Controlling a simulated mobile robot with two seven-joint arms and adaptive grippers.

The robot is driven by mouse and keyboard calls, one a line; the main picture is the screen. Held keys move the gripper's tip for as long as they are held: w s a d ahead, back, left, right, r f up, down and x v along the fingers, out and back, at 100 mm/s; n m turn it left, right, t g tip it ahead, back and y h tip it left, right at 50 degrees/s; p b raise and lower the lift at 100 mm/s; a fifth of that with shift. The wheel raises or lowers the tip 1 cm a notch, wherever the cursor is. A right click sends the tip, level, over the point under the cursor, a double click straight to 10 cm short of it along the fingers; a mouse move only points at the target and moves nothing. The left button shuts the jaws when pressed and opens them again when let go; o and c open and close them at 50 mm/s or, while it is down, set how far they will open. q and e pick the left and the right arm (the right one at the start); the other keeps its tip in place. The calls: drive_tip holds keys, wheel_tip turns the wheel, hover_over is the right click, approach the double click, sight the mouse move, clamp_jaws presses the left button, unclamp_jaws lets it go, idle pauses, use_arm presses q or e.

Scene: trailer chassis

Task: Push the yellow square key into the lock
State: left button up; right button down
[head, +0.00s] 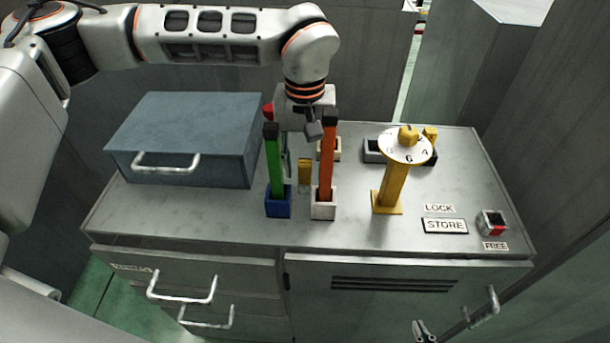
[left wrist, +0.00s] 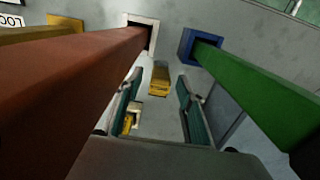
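A small yellow upright block (head: 305,172), likely the yellow square key, stands on the cabinet top between the green and orange bars. In the left wrist view the yellow block (left wrist: 159,78) shows between my fingertips, with gaps on both sides. My left gripper (head: 302,158) points down behind the bars, open, its fingers partly hidden by them. A pale yellow-edged square piece (head: 329,150) lies behind; I cannot tell whether it is the lock.
The green bar (head: 274,165) stands in a blue socket (head: 278,203), the orange bar (head: 327,160) in a white socket (head: 323,208), close around my left gripper. A yellow dial post (head: 392,185), a blue-grey box (head: 190,135) and a red-marked switch (head: 492,222) stand nearby.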

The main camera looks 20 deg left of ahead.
use_arm(q)
drive_tip(key=shift+f, duration=0.2)
clamp_jaws()
drive_tip(key=shift+r, duration=0.2)
